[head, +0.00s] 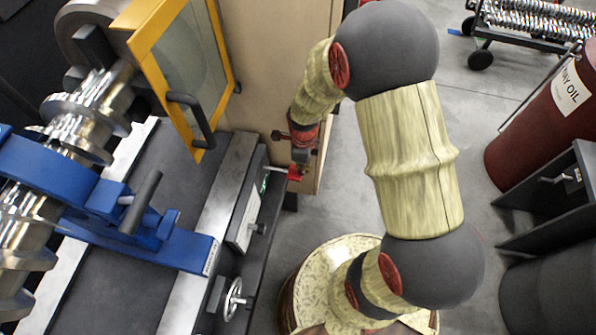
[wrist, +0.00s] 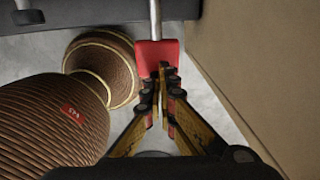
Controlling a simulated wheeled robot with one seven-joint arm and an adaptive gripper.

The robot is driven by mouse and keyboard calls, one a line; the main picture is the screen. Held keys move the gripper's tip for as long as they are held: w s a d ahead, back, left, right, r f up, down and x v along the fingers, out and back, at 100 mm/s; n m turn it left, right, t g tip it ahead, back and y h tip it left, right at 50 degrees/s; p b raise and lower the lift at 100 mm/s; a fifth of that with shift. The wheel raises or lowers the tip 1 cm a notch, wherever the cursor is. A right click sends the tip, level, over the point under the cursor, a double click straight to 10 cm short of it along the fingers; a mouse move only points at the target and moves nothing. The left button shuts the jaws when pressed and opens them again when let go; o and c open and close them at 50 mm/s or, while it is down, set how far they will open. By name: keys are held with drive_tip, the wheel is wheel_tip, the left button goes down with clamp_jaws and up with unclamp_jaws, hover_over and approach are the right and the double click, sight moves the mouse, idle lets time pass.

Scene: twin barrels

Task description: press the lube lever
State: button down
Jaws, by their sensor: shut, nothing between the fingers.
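The lube lever shows in the wrist view as a silver rod with a flat red end (wrist: 157,54), hanging from a dark edge at the top. Its red end also shows in the head view (head: 295,174), beside the lathe-like machine's front edge. My gripper (wrist: 164,72) is shut and empty. In the wrist view its fingertips overlap the lower part of the red end; I cannot tell whether they touch it. In the head view my gripper (head: 301,158) is small, just above the red end and partly hidden by its own wrist.
The machine (head: 195,245) with its handwheel (head: 233,299) fills the left. A yellow-framed guard (head: 185,75) and a tan cabinet panel (head: 265,65) stand close to my arm. A dark red oil barrel (head: 535,125) is at right. Grey floor (head: 490,130) is open between.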

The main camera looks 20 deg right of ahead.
drive_tip(key=s+d+r+p, duration=0.2)
drive_tip(key=d+r, duration=0.1)
drive_tip(key=r, duration=0.7)
drive_tip(key=shift+d+r+p, duration=0.2)
drive_tip(key=shift+r+p, duration=0.05)
drive_tip(key=shift+p, duration=0.15)
idle(1.3)
